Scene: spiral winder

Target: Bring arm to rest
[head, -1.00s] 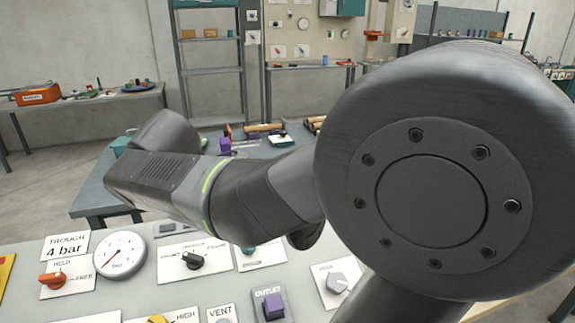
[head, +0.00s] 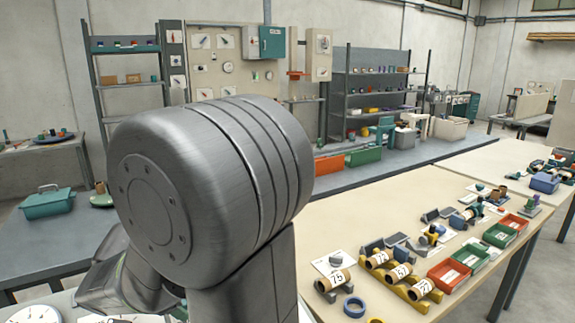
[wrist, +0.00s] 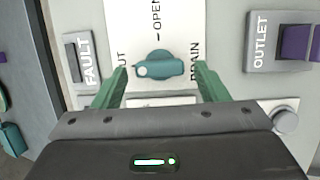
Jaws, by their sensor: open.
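My arm fills the left foreground of the head view, its large grey joint in front of the benches; the gripper itself is hidden or out of frame there. In the wrist view my gripper (wrist: 163,72) has its two green fingers apart, with nothing held between them. A teal knob (wrist: 160,66) on a white plate (wrist: 152,24) shows between the fingers. The plate reads OPEN and DRAIN, with another word partly covered. I cannot tell how far the fingertips are from the panel.
An OUTLET plate with a purple part (wrist: 298,43) is on the right and a FAULT plate (wrist: 80,58) on the left of the wrist view. In the head view, a long pale bench (head: 370,215) holds numbered rolls (head: 377,258), red and green bins. A teal toolbox (head: 47,203) sits on the left bench.

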